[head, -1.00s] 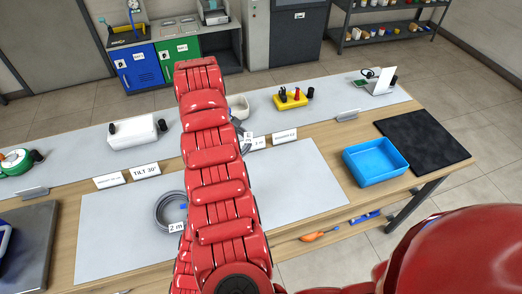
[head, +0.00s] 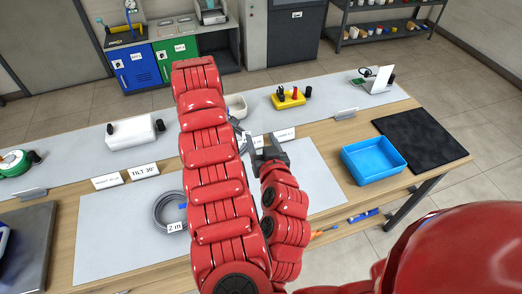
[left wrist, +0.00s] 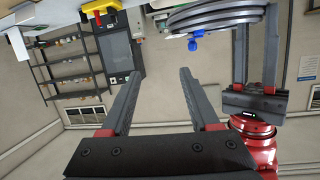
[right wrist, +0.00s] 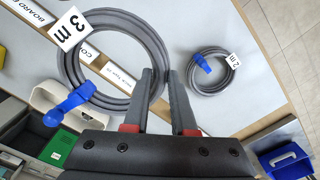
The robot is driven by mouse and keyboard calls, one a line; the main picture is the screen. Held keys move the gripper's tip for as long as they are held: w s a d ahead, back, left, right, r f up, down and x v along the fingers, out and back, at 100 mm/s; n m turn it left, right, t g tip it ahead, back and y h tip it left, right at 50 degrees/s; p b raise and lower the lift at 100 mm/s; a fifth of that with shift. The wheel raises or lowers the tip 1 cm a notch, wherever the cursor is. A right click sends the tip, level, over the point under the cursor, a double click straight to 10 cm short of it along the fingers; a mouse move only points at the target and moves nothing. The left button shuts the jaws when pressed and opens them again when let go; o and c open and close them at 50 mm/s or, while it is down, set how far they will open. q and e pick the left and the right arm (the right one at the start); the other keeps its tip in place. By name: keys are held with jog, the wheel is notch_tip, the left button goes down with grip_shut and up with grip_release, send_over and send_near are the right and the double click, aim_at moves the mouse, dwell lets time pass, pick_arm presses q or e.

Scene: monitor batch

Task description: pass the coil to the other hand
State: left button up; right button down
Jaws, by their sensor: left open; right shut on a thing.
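The grey coil tagged "3 m" has a blue tie and hangs in my right gripper. It fills the left of the right wrist view (right wrist: 147,38) and shows at the top of the left wrist view (left wrist: 215,14). My right gripper (right wrist: 160,73) is shut on its edge; in the head view it is mostly hidden behind my red arm. My left gripper (head: 263,142) is open and empty, close to the right of the coil. Its spread fingers show in the left wrist view (left wrist: 160,73), apart from the coil.
A second grey coil (head: 158,213) tagged "2 m" lies on the pale mat (head: 110,245). A blue tray (head: 374,160), a black pad (head: 422,140) and a yellow holder (head: 289,99) stand to the right. A white box (head: 131,135) stands behind left.

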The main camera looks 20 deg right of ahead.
pick_arm(q)
jog(key=w+f, duration=0.1)
jog(key=w, duration=0.1)
jog(key=w+a+f+n+g+y, duration=0.1)
jog(key=w+f, duration=0.1)
jog(key=w, duration=0.1)
jog(key=w+f+n, duration=0.1)
jog(key=w+f, duration=0.1)
jog(key=w, duration=0.1)
jog(key=shift+a, duration=0.25)
dwell(0.4)
